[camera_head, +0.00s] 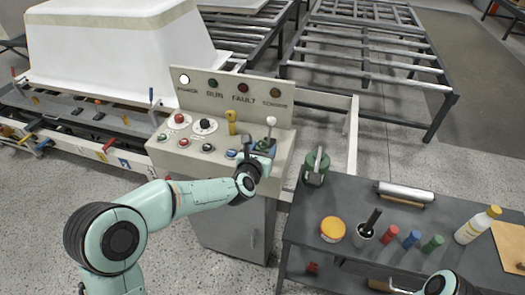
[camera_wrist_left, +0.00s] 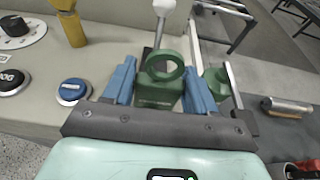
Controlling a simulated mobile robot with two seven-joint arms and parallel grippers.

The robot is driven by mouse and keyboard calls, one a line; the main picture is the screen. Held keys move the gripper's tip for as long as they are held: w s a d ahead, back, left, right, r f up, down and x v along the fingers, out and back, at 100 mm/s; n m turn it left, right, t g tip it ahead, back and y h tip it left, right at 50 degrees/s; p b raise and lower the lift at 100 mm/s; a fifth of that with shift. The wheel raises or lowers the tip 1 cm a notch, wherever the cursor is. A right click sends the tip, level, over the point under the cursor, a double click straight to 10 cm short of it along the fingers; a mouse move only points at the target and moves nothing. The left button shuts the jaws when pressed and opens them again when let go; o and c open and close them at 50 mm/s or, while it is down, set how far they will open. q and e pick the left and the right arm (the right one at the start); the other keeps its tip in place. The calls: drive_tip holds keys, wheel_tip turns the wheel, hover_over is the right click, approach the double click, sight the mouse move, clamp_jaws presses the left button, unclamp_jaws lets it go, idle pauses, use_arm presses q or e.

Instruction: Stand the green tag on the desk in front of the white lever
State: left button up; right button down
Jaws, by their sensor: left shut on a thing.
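The green tag (camera_wrist_left: 158,85), a block with a ring on top, is upright between the blue fingers of my left gripper (camera_wrist_left: 160,88), which is shut on it. In the head view the tag (camera_head: 264,144) is small and partly hidden by my left gripper (camera_head: 262,148). The white lever (camera_head: 271,121) stands on the control desk (camera_head: 222,165) just behind the tag. In the left wrist view the lever (camera_wrist_left: 160,30) rises right behind the ring. I cannot tell whether the tag's base touches the desk. Part of my right arm shows at the lower right; its fingers are not clear.
A yellow lever (camera_head: 232,122) and several buttons lie left of the gripper, including a blue button (camera_wrist_left: 72,91). An upright lamp panel (camera_head: 240,106) backs the desk. A grey table (camera_head: 335,200) with bottles, a roller and a green tool (camera_head: 316,166) stands at right.

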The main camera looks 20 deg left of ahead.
use_arm(q)
drive_tip(key=shift+f, duration=0.15)
drive_tip(key=o, duration=1)
drive_tip(key=shift+r, duration=0.25)
drive_tip(key=shift+s+r, duration=0.1)
drive_tip(key=shift+s, duration=0.25)
drive_tip(key=b+v, duration=0.2)
drive_tip(key=v, duration=0.9)
drive_tip(key=shift+s, duration=0.15)
